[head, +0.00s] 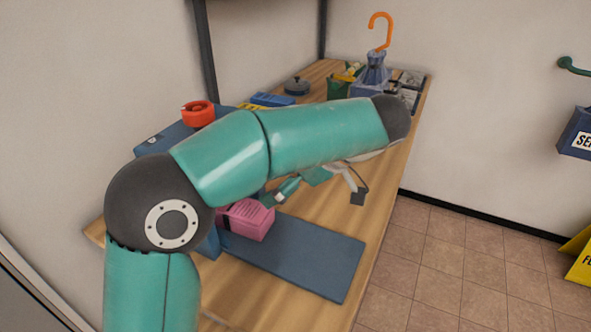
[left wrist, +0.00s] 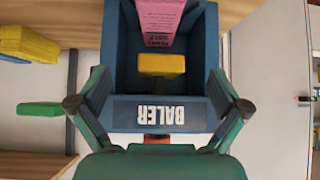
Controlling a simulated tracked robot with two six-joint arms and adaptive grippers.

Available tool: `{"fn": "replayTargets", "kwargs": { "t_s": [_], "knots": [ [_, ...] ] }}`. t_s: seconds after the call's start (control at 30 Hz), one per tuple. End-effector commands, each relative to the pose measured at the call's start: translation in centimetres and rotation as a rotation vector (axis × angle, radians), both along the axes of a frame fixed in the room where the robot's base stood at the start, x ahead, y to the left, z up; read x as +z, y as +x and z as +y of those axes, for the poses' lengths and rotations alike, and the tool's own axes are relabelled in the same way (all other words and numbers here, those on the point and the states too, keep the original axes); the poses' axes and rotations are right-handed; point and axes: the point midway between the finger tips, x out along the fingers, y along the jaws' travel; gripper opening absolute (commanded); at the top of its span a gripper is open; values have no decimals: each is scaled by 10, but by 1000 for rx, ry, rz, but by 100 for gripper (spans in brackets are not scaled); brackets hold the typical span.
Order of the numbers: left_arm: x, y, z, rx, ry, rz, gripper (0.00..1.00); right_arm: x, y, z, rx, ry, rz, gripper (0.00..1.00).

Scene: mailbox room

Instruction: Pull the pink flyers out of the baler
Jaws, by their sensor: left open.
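The baler is a dark blue box; in the left wrist view its upside-down BALER label (left wrist: 160,114) faces me. In the head view its blue body (head: 165,143) is mostly hidden behind my left arm. The pink flyers (head: 247,218) form a pink block with a dark band, at the near end of the blue mat. In the left wrist view, the printed pink block (left wrist: 162,20) sits between the baler's blue walls. My left gripper (head: 312,187) is open. In the left wrist view its fingers (left wrist: 160,92) stand apart on either side of the baler's label, holding nothing. My right gripper is not in view.
A flat blue mat (head: 305,258) lies on the wooden counter (head: 385,185). A red-orange part (head: 197,113) shows above the blue body. A yellow block (left wrist: 161,64) shows inside the baler. A dark lidded pot (head: 296,86) and a bag with an orange hook (head: 381,30) stand farther back.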

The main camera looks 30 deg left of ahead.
Motion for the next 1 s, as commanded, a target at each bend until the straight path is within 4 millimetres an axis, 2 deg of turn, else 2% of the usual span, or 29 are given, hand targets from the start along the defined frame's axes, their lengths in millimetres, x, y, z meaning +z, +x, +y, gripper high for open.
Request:
{"fn": "replayTargets", "kwargs": {
  "t_s": [0.37,0.57,0.77,1.0],
  "knots": [
    [0,2,-2,-6,0,1,100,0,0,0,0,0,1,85],
    [-6,1,3,-5,1,2,100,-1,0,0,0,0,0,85],
    [-25,-3,22,-3,1,5,100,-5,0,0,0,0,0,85],
    [-58,-9,55,-1,0,4,100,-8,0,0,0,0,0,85]
  ]
}}
